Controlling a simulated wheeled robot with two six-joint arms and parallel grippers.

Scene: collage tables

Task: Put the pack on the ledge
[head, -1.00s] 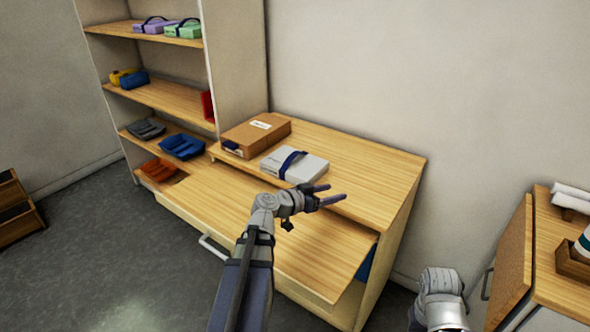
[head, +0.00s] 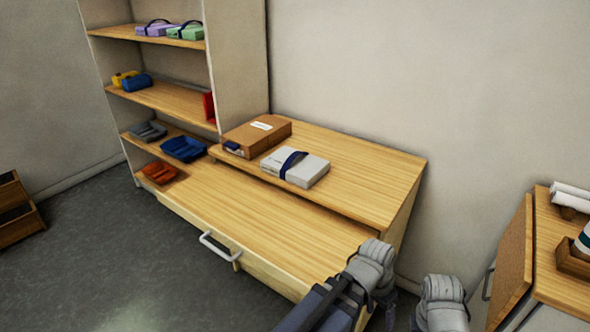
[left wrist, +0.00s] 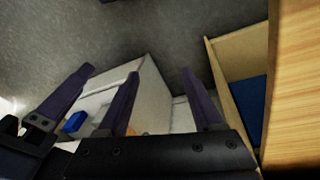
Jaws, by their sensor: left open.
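A white pack (head: 312,172) with a dark blue strap lies flat on the raised wooden ledge (head: 370,180) at the back of the desk, in the head view. Nothing touches it but the ledge under it. My left gripper (left wrist: 135,75) is open and empty in the left wrist view. In the head view the left wrist is at the desk's right front corner, away from the pack, and hides its own fingers. My right arm's grey end shows at the bottom edge of the head view; its fingers are hidden.
A brown box (head: 257,137) sits left of the pack on the ledge. A shelf unit (head: 238,60) with colored packs and trays stands at the left. A wooden cabinet (head: 565,290) with an open door (head: 508,262) is at the right. The lower desktop (head: 270,220) is clear.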

